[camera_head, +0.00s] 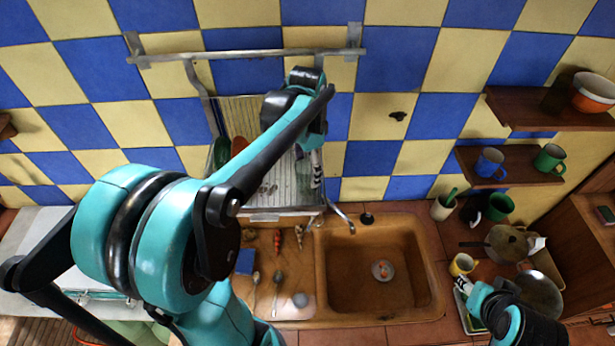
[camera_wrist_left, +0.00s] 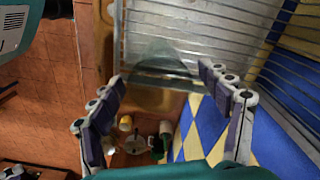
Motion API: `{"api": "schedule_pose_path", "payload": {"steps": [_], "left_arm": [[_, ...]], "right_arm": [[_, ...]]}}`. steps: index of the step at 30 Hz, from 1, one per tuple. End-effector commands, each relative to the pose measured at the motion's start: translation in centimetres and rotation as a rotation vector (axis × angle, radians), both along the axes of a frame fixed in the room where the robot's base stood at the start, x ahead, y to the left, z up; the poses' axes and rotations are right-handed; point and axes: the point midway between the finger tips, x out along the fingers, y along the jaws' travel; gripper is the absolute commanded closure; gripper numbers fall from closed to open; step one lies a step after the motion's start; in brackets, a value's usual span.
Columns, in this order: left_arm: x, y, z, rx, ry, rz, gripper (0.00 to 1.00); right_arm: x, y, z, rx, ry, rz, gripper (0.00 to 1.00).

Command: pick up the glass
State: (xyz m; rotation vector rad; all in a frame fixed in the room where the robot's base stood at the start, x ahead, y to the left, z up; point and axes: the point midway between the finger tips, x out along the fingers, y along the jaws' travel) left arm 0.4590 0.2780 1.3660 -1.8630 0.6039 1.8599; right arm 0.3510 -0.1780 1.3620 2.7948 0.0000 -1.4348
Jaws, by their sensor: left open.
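A clear, greenish glass (camera_wrist_left: 160,66) shows in the left wrist view in front of the metal rack, between and just beyond my fingertips. I cannot tell whether they touch it. My left gripper (camera_wrist_left: 161,80) is open, its two fingers spread on either side. In the head view my left gripper (camera_head: 316,168) is at the right side of the dish rack, partly hidden by my arm.
The slatted dish rack (camera_head: 268,189) stands against the tiled wall. The sink (camera_head: 375,265) and its faucet (camera_head: 340,213) lie below right, with a small round item in the basin. Spoons and a blue item (camera_head: 245,262) lie on the drainboard. Shelves (camera_head: 555,108) with mugs are at right.

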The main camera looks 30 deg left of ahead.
Motion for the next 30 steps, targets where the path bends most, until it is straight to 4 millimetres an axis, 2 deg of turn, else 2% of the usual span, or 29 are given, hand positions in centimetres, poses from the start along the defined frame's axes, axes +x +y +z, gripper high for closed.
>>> {"api": "schedule_pose_path", "payload": {"steps": [6,15,17,22,23,30], "left_arm": [[-0.1,0.0,-3.0,0.0,0.0,0.0,0.22],[-0.2,0.0,-3.7,0.0,0.0,0.0,0.22],[-0.2,0.0,-3.7,0.0,0.0,0.0,0.36],[-0.2,0.0,-3.7,0.0,0.0,0.0,0.8],[-0.2,0.0,-3.7,0.0,0.0,0.0,0.83],[-0.2,0.0,-3.7,0.0,0.0,0.0,0.83]], "right_arm": [[0.0,0.0,0.6,0.0,0.0,0.0,0.6],[0.0,0.0,0.6,0.0,0.0,0.0,0.6],[0.0,0.0,0.6,0.0,0.0,0.0,0.6],[0.0,0.0,0.6,0.0,0.0,0.0,0.6],[0.0,0.0,0.6,0.0,0.0,0.0,0.6],[0.0,0.0,0.6,0.0,0.0,0.0,0.6]]}}
